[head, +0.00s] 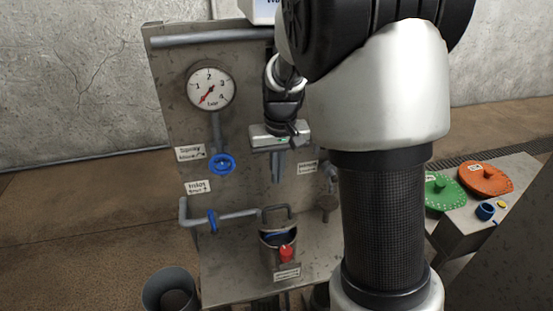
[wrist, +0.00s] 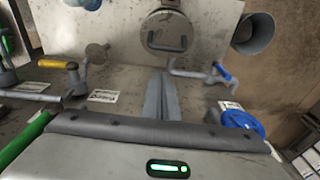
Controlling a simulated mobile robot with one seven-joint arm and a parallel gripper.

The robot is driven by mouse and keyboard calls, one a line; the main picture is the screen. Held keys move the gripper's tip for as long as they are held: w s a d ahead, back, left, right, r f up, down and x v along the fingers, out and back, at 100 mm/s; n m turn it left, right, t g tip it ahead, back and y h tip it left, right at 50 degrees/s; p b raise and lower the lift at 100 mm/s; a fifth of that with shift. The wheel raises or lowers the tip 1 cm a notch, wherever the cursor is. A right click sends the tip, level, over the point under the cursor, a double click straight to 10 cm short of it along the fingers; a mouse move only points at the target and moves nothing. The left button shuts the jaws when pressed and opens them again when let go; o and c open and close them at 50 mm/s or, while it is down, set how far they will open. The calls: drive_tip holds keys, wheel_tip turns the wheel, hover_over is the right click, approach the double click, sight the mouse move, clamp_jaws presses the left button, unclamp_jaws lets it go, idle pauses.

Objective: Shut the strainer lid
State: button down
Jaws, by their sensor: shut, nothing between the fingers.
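The strainer (head: 268,256) is a grey pot low on the panel, with a red part (head: 286,255) on its front and a dark, bluish interior showing at its top. The grey loop handle (head: 274,209) stands at the back of its rim. In the wrist view the round strainer lid (wrist: 157,28) shows its handled face. It looks raised at the back; its exact angle is unclear. My gripper (head: 276,180) is shut and empty, pointing down above the strainer, apart from it. Its closed fingers also show in the wrist view (wrist: 162,98).
A pressure gauge (head: 211,88) and a blue valve wheel (head: 222,164) are on the panel left of my gripper. A lower blue-handled pipe (head: 240,216) runs beside the strainer. A grey bucket (head: 170,291) stands at lower left. My arm hides the panel's right side.

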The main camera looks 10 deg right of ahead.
sight(279, 206)
drive_tip(key=shift+s+f, duration=0.4)
drive_tip(key=shift+f, duration=0.45)
drive_tip(key=shift+s+f, duration=0.4)
drive_tip(key=shift+f, duration=0.4)
drive_tip(key=shift+s+f, duration=0.4)
drive_tip(key=shift+f, duration=0.45)
drive_tip(key=shift+f+b, duration=0.1)
drive_tip(key=shift+b, duration=0.35)
drive_tip(key=shift+s+f+b, duration=0.15)
drive_tip(key=shift+b, duration=0.15)
drive_tip(key=shift+s+t, duration=0.25)
drive_tip(key=shift+t, duration=0.05)
drive_tip(key=shift+b, duration=0.4)
drive_tip(key=shift+s, duration=0.1)
